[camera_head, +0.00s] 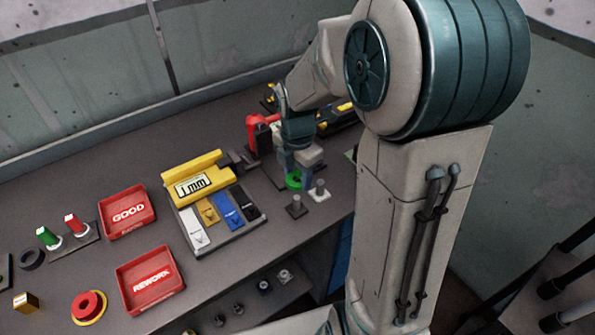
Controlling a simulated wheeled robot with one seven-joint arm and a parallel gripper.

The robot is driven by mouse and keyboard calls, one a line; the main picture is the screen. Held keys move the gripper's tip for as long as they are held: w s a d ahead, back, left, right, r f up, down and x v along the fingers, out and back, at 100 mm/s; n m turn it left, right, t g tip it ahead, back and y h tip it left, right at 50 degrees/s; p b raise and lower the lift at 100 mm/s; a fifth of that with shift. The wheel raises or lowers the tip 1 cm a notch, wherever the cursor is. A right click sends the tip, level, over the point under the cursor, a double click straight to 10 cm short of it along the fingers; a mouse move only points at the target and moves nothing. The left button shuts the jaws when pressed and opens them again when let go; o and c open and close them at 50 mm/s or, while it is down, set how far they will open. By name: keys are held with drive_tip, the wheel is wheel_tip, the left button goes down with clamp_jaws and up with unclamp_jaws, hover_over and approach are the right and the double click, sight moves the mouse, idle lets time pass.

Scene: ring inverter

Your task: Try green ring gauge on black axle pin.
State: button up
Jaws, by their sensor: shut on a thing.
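The green ring gauge (293,181) is at the lower end of my gripper (302,178), near the right part of the bench. My gripper is shut on the ring; the fingers hide part of it. The black axle pin (296,203) stands upright on a small dark square base, just below the ring in the picture. The ring is apart from the pin, and its exact height above the bench cannot be told. A pale pin (320,187) on a light square base stands right of the ring.
A red tool (259,133) stands behind my gripper. Red GOOD (127,212) and REWORK (151,281) trays, buttons and a dark ring (32,258) are further left.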

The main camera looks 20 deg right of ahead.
sight(297, 196)
drive_tip(key=shift+f+b, duration=1.5)
drive_tip(key=shift+f, duration=1)
drive_tip(key=shift+f+b, duration=0.75)
drive_tip(key=shift+f, duration=0.35)
drive_tip(key=shift+r, duration=0.1)
idle(0.7)
drive_tip(key=shift+r+p, duration=2.95)
drive_tip(key=shift+r, duration=0.35)
